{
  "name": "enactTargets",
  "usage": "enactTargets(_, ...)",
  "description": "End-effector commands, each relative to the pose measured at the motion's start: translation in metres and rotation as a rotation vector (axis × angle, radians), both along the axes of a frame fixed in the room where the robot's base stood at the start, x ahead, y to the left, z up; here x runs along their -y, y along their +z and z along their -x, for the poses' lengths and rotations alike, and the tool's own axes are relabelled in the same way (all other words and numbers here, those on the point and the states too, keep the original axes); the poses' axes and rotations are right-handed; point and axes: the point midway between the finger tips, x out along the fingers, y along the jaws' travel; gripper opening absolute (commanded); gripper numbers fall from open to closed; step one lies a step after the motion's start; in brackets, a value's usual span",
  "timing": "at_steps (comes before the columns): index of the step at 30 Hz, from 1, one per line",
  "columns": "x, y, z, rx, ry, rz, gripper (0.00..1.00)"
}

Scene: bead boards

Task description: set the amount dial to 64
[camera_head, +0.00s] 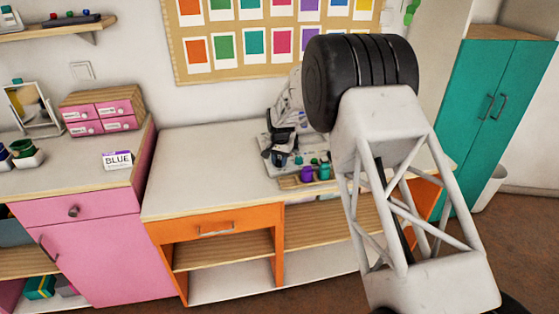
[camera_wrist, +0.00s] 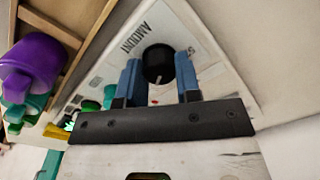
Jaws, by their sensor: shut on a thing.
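The amount dial (camera_wrist: 157,61) is a black round knob on a pale panel (camera_wrist: 188,24) with the word AMOUNT beside it in the wrist view. My gripper (camera_wrist: 159,78) has its two blue fingers on either side of the knob, shut on it. A pale line shows on the knob's near side. The scale is mostly hidden by the fingers and knob, and I cannot read the setting. In the head view my gripper (camera_head: 279,152) is down over the board on the white-topped counter (camera_head: 200,165); the dial is hidden there.
A wooden tray (camera_head: 290,184) holds a purple container (camera_head: 306,174) and a teal one (camera_head: 325,172), close to my gripper. A BLUE card (camera_head: 117,160) and pink drawers (camera_head: 100,112) are on the left cabinet. The counter left of the board is clear.

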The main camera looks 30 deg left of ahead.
Motion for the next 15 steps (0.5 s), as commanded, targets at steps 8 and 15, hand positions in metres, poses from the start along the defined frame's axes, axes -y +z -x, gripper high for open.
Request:
enactTargets(8, 0.0001, -0.0004, 0.0003, -0.001, 0.001, 0.0, 0.36)
enactTargets(15, 0.0001, -0.0002, 0.0, 0.0, 0.001, 0.0, 0.57)
